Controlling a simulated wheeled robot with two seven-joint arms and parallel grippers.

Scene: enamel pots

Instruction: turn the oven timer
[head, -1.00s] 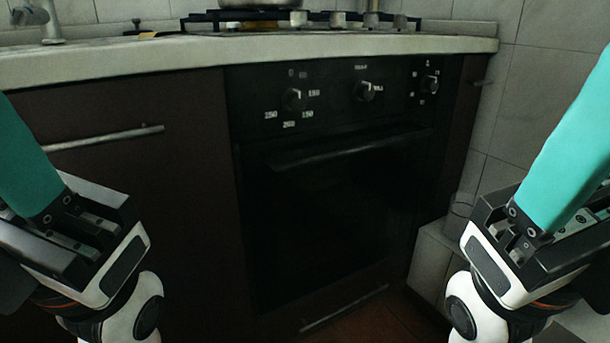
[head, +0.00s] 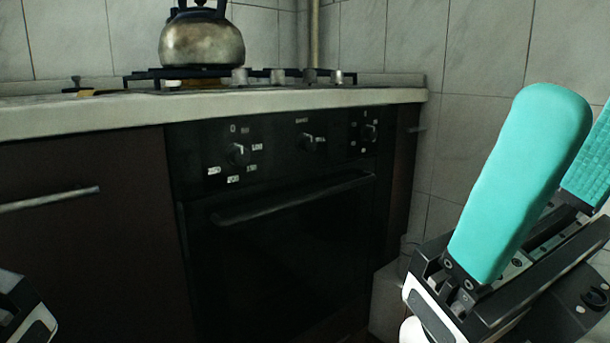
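The black oven front carries three knobs in a row: a left knob (head: 237,154) with temperature-like numbers, a middle knob (head: 309,141) with a small label above, and a right knob (head: 370,132). The labels are too small to tell surely which one is the timer. My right gripper (head: 580,108) is at the right, with two teal fingers pointing up and apart; it is open, empty and clear of the knobs in the picture. Only a piece of my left gripper's body (head: 22,312) shows at the lower left corner; its fingers are out of frame.
The oven door handle (head: 290,198) sticks out below the knobs. The pale worktop edge (head: 215,118) overhangs above them. A metal kettle (head: 202,42) stands on the gas hob. A drawer handle (head: 48,199) is at left. A tiled wall (head: 465,120) closes the right side.

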